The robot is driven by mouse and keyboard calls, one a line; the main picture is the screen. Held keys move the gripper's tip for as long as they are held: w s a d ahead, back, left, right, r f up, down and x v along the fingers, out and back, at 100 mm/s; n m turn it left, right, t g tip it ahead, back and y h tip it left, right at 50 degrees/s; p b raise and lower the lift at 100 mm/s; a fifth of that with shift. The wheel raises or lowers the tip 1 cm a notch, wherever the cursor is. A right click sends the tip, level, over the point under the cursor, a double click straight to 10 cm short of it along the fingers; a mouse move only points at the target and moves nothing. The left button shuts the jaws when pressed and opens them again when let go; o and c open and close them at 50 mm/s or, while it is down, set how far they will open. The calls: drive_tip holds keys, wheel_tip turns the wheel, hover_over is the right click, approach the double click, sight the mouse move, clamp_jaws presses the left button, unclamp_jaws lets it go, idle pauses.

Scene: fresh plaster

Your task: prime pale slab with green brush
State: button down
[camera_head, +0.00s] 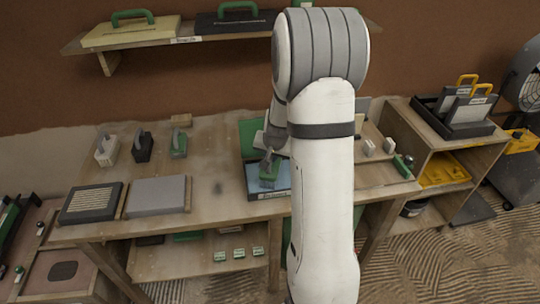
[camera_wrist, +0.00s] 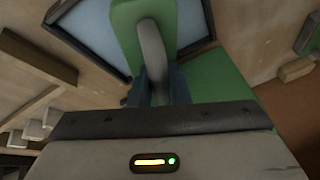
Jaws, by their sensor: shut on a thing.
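My gripper (camera_wrist: 155,92) is shut on the grey handle of a green brush (camera_wrist: 126,22). In the head view the green brush (camera_head: 269,183) is over an open tray (camera_head: 252,168) with a pale blue inside. I cannot tell whether its underside touches the blue surface. My arm hides the right part of the tray. The pale slab (camera_head: 157,196) lies flat on the bench, left of the tray, with a plain light grey top.
A dark slab with pale ridges (camera_head: 90,203) lies left of the pale slab. Behind stand a white tool (camera_head: 106,150), a dark tool (camera_head: 143,147) and another green tool (camera_head: 179,145). Small pale blocks (camera_head: 369,147) sit right of my arm. Bare bench lies between slab and tray.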

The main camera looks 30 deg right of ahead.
drive_tip(key=shift+r+p, duration=2.15)
drive_tip(key=shift+r, duration=1.25)
drive_tip(key=shift+f, duration=0.1)
